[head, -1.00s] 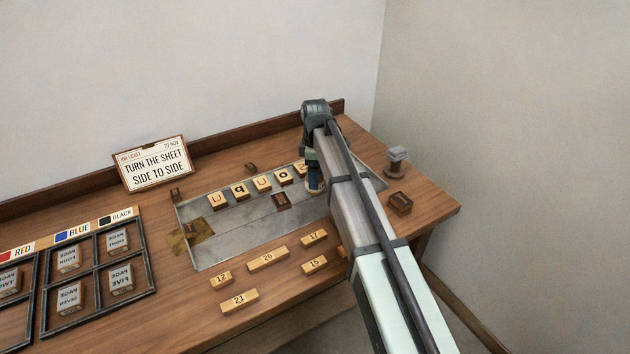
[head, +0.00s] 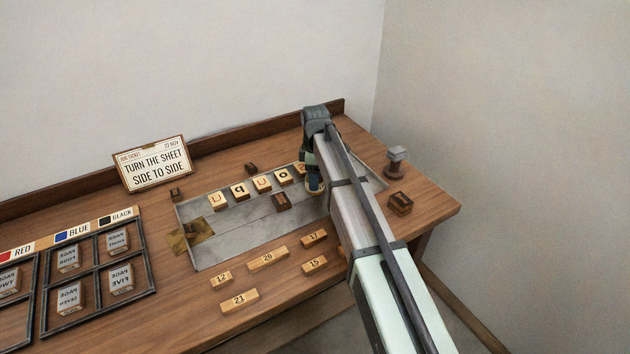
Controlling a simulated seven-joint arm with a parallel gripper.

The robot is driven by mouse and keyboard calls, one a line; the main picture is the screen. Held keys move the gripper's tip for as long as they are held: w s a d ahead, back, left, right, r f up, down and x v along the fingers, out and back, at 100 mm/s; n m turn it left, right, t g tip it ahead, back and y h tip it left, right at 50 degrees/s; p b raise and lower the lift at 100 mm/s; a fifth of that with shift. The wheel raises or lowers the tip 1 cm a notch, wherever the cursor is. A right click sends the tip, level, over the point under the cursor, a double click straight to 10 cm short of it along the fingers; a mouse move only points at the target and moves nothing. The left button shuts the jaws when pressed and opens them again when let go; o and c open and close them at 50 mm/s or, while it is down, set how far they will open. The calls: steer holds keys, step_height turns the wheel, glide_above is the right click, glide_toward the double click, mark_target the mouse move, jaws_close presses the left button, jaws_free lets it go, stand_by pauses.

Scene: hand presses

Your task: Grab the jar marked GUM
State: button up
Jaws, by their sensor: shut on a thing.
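No jar marked GUM can be made out in the head view. My gripper (head: 314,186) points down at the right part of the metal tray (head: 235,240), close to the right end of a row of letter blocks. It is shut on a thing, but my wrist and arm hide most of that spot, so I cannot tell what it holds. I cannot tell whether the held thing touches the tray.
Letter blocks (head: 239,191) stand in the tray. Number blocks (head: 268,259) lie in front of it. A stamp (head: 397,159) and a dark wooden block (head: 400,203) are at right. Divided case (head: 148,262) and ticket (head: 155,165) are at left.

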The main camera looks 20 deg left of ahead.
steer(key=shift+c, duration=0.9)
